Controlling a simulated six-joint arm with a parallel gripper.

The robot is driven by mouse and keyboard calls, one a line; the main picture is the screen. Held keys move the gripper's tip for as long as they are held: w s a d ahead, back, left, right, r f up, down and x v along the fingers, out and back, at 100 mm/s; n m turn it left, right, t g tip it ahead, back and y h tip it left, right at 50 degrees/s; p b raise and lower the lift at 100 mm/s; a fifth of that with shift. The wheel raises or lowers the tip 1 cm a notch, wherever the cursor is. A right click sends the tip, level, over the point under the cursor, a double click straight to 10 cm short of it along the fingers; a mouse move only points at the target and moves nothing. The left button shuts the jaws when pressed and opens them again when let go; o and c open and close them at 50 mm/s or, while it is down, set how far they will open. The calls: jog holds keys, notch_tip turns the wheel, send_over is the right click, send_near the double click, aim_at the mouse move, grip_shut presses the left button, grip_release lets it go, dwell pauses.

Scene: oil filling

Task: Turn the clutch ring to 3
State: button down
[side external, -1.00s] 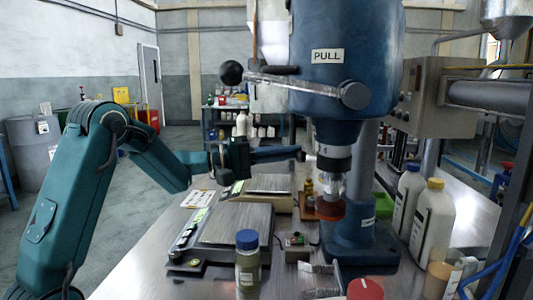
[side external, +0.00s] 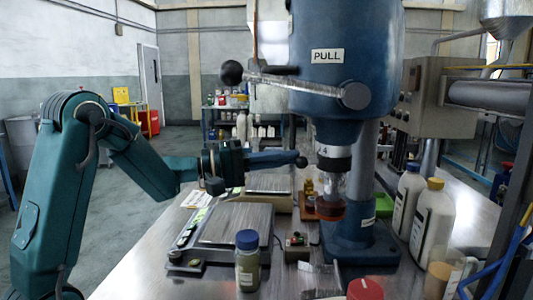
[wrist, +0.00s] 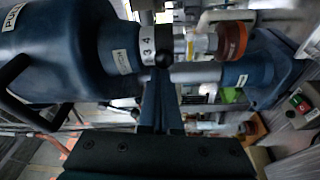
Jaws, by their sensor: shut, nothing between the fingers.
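The clutch ring (side external: 334,151) is a white numbered band around the spindle below the blue drill head (side external: 345,60). A 4 shows on it in the side view; in the wrist view the ring (wrist: 148,43) shows 3 and 4. My gripper (side external: 301,161) is shut and empty, its dark rounded tip just left of the ring at about its lower edge. In the wrist view the tip of my gripper (wrist: 162,60) overlaps the ring's edge; I cannot tell whether it touches. A white label (wrist: 122,62) is on the head's neck beside the ring.
A clear chuck and red-brown disc (side external: 330,207) hang below the ring. The lever with a black knob (side external: 232,73) sticks out left above my gripper. A scale (side external: 235,222), a blue-capped bottle (side external: 247,262) and white bottles (side external: 432,215) stand on the bench.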

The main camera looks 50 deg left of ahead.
jog(key=shift+s+d, duration=0.2)
jog(key=shift+d, duration=0.1)
dwell(0.4)
